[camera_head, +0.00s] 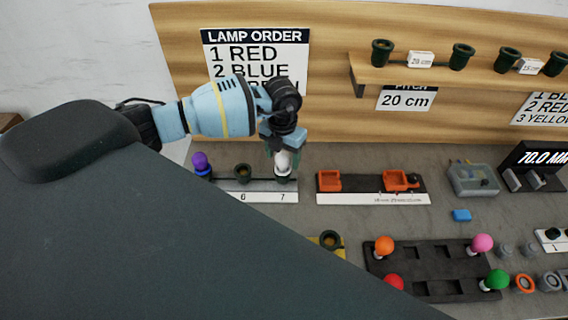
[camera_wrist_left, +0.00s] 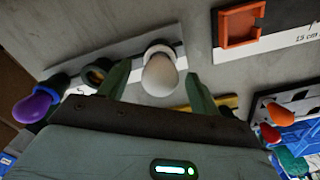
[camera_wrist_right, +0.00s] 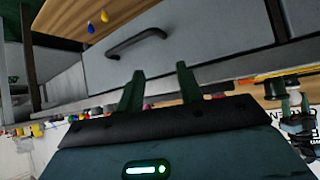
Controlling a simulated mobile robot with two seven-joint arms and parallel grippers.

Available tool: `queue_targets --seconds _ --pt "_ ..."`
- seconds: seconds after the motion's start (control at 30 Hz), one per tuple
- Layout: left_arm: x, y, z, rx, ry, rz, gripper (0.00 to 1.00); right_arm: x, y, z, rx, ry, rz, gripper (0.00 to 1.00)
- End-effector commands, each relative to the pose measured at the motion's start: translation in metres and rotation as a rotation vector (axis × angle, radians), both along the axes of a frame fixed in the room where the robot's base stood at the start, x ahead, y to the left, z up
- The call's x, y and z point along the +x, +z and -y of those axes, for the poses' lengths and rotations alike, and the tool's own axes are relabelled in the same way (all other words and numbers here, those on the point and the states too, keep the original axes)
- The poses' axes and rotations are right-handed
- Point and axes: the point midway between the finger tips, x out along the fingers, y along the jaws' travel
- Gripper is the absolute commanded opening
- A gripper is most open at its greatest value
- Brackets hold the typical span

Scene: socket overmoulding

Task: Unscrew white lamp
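The white lamp (camera_head: 283,162) stands upright in the socket (camera_head: 282,178) at the right end of the rail marked 6 and 7. It also shows in the left wrist view (camera_wrist_left: 160,75), roughly midway between my left fingers. My left gripper (camera_head: 283,150) is above the lamp and pointing down. Its fingers (camera_wrist_left: 158,88) are open with a visible gap on each side of the lamp. My right gripper (camera_wrist_right: 160,88) is open and empty in the right wrist view, with drawers beyond it. It is not in the head view.
A purple lamp (camera_head: 201,161) and an empty socket (camera_head: 243,171) share the rail. Orange trays (camera_head: 329,181) lie to its right. A black rack (camera_head: 430,265) holds several coloured lamps. A shelf (camera_head: 430,70) with sockets stands behind. My dark body hides the lower left bench.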

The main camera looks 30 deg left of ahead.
Motion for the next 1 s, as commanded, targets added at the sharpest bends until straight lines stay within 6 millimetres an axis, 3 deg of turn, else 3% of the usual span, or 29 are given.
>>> queue_targets --seconds 0.03,0.27,0.37,0.57,0.8,1.0 --pt "0.0 -0.001 0.0 0.0 0.0 -0.001 0.57 -0.001 -0.001 0.0 -0.001 0.0 -0.003 0.36" --pt "0.0 0.0 0.0 0.0 0.0 -0.001 0.27 -0.004 -0.002 0.0 0.0 0.0 -0.009 0.36" --pt "0.0 0.0 0.0 0.0 0.002 0.0 0.22 -0.004 -0.002 0.0 0.0 0.0 -0.008 0.36" --pt "0.001 0.005 0.0 0.0 0.107 0.006 0.22 0.006 0.012 0.0 0.0 0.0 0.026 0.36" --pt "0.0 0.0 0.0 -0.001 0.358 -0.001 0.22 0.007 0.01 0.0 0.0 0.0 0.023 0.36" --pt "0.0 0.0 0.0 0.0 0.405 0.0 0.22 0.008 0.01 0.0 0.0 0.0 0.026 0.36"
